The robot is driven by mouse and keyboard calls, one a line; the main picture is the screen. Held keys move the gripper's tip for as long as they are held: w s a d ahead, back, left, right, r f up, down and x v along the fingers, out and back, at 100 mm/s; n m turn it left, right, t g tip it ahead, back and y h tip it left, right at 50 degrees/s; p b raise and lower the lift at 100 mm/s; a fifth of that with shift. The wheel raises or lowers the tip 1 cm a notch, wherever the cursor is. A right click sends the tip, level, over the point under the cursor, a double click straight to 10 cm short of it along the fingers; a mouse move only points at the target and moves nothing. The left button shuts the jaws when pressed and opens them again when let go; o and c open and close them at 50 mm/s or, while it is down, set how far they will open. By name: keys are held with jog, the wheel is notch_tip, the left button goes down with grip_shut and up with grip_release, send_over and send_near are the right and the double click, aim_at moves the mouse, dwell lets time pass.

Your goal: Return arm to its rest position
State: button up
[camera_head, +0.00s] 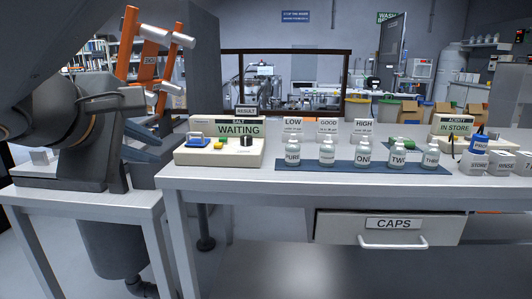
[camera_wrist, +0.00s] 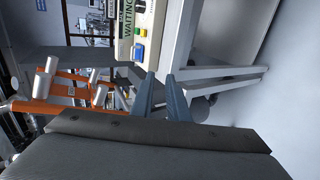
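My arm fills the left side of the head view, bent over a grey stand beside the bench. My gripper (camera_head: 160,145) is at the left end of the bench, near the cream device labelled WAITING (camera_head: 220,152). In the wrist view, my gripper's two blue-grey fingers (camera_wrist: 160,76) stand apart with a clear gap and nothing between them. The device (camera_wrist: 128,28) shows beyond the fingertips there, with its blue, green and yellow parts. The fingers look apart from it.
Several labelled bottles (camera_head: 327,153) stand on a blue mat (camera_head: 300,165). Below is the CAPS drawer (camera_head: 390,230). An orange structure (camera_head: 148,60) with pale cylinders stands behind my arm. Blocks labelled STORE (camera_head: 475,164) and RINSE (camera_head: 505,166) sit at the right. Floor shows below the bench.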

jog(key=w+d+f+m+g+h, duration=0.2)
jog(key=d+f+m+g, duration=0.1)
jog(key=d+f, duration=0.55)
jog(key=s+d+f+m+g+y, duration=0.1)
jog(key=s+d+f+m+g, duration=0.3)
jog(key=d, duration=0.3)
jog(key=s+d+f+m+g+y, duration=0.1)
jog(key=s+d+f+m+g, duration=0.15)
jog(key=d+f+m, duration=0.4)
jog(key=s+d+f+m+g+y, duration=0.1)
jog(key=s+d+f+g, duration=0.2)
jog(key=d, duration=0.6)
jog(key=s+d+r+m+p, duration=0.1)
jog(key=d+r+p, duration=0.6)
jog(key=p, duration=0.8)
jog(key=shift+s+d+r+m+t, duration=0.35)
jog(key=shift+d+m, duration=0.15)
jog(key=shift+m, duration=0.35)
